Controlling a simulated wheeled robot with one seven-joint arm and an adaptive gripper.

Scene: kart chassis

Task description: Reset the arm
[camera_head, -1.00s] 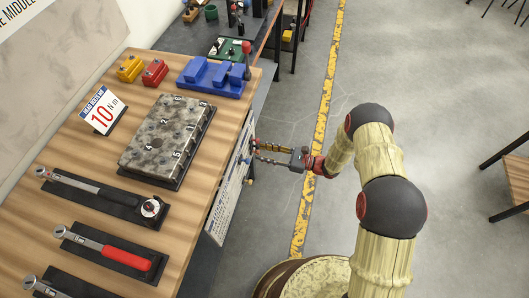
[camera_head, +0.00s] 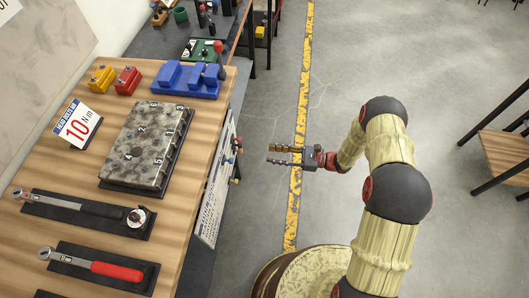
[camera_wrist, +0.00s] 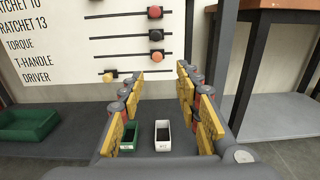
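My gripper (camera_head: 287,156) is off the right side of the workbench, over the grey floor near the yellow line, pointing left toward the bench. Its two fingers are spread with a gap between them and nothing in it. In the wrist view my gripper (camera_wrist: 160,95) shows yellow-padded fingers apart, with a tool board (camera_wrist: 90,45) on the bench side ahead. The arm is bent at the elbow above the floor on the right.
The wooden workbench (camera_head: 185,205) holds a numbered block (camera_head: 145,145), torque wrenches (camera_head: 85,262), a blue fixture (camera_head: 190,78) and a sign (camera_head: 78,124). A green bin (camera_wrist: 129,134) and a white bin (camera_wrist: 163,136) stand below the board. A wooden stool (camera_head: 505,155) is at right.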

